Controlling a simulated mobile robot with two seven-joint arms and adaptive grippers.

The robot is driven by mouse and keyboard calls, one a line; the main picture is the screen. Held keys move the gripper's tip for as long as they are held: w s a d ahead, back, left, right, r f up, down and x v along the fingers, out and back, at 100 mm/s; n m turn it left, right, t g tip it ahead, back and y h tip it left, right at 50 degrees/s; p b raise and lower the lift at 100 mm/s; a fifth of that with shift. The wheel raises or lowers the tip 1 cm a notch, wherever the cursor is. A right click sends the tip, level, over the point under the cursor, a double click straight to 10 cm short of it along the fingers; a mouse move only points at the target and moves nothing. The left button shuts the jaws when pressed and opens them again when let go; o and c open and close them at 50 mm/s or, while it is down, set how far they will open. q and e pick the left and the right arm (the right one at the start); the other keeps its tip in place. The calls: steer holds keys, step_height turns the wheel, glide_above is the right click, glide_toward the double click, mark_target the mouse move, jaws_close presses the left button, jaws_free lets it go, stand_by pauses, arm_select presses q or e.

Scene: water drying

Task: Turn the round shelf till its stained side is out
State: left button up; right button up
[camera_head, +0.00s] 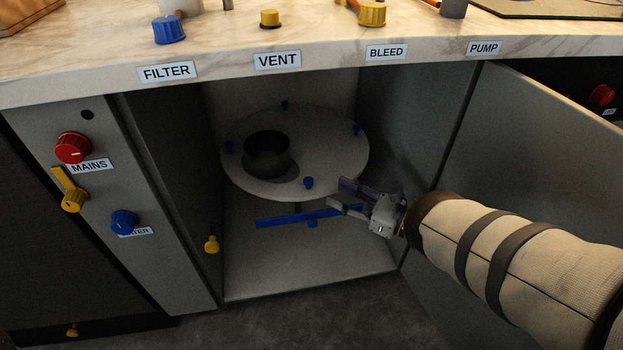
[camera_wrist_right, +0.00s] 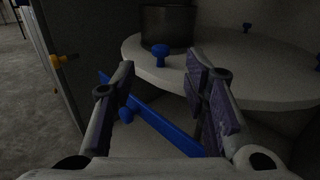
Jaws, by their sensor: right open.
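The round shelf (camera_head: 325,150) is a pale disc inside the open cabinet, with several small blue knobs around its rim. A dark round pot (camera_head: 267,158) stands on its left part. No stain shows on the parts of the shelf in view. My right gripper (camera_head: 338,195) is open and empty, just in front of and below the shelf's front right rim. In the right wrist view the shelf (camera_wrist_right: 250,88) lies beyond my open fingers, and a blue knob (camera_wrist_right: 161,54) on its near rim shows between them, apart from both. My left gripper is out of view.
A blue bar (camera_head: 285,219) lies below the shelf, near the cabinet floor (camera_head: 300,262). The cabinet door (camera_head: 545,150) stands open on the right. The counter (camera_head: 330,40) overhangs the opening. A yellow knob (camera_head: 211,244) sits at the opening's left edge.

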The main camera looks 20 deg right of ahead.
mark_target(308, 179)
steer(key=b+x, duration=0.2)
steer(key=x, duration=0.7)
steer(key=shift+f, duration=0.15)
steer(key=shift+w+a, duration=0.2)
steer(key=shift+w, duration=0.15)
steer(key=shift+c, duration=0.2)
jaws_close()
